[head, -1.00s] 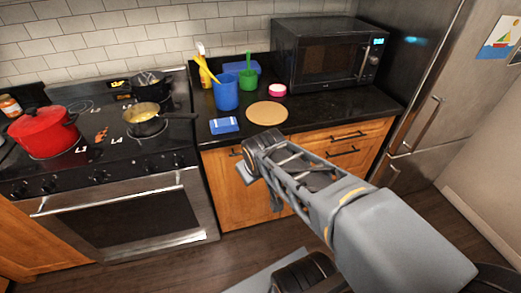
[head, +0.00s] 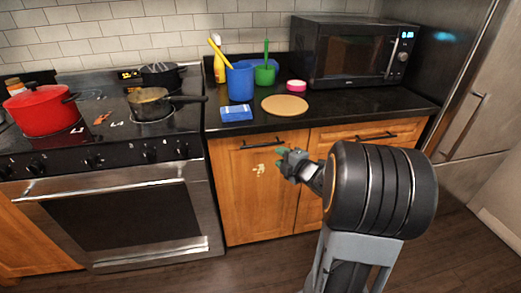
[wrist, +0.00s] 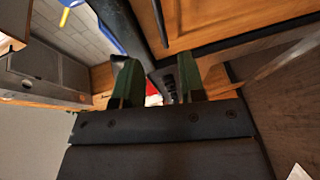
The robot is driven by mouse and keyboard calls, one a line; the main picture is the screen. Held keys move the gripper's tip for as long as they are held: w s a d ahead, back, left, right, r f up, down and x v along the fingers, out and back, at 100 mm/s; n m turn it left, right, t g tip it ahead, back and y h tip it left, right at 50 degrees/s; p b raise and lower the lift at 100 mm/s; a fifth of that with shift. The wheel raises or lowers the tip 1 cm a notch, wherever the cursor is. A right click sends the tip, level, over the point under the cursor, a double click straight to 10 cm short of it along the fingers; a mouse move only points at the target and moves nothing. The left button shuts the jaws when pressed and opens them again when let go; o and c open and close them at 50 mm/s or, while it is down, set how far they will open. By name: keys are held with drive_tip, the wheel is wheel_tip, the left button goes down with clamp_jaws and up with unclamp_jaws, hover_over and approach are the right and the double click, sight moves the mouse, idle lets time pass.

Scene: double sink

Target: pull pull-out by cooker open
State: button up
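The pull-out by the cooker has a wooden front (head: 240,205) and stands right of the cooker (head: 120,215) in the head view. It is closed, flush with the neighbouring front. Its dark bar handle (head: 262,145) runs along the top. My gripper (head: 281,161) is just below and right of this handle, apparently in front of the wood; the exact gap is unclear. In the wrist view my gripper (wrist: 158,88) has its two green fingers apart with nothing between them. A wooden front (wrist: 210,22) and a dark handle (wrist: 159,22) show above the fingers there.
The black counter (head: 345,105) above holds a blue cup (head: 241,84), a blue packet (head: 236,113), a round board (head: 285,105) and a microwave (head: 350,52). The oven handle (head: 100,188) juts out at left. The fridge (head: 470,100) is at right.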

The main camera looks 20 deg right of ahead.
sight(261, 145)
drive_tip(key=b+x, duration=0.1)
drive_tip(key=x, duration=1.1)
drive_tip(key=shift+w+a+f, duration=0.1)
drive_tip(key=shift+w+a, duration=0.05)
clamp_jaws()
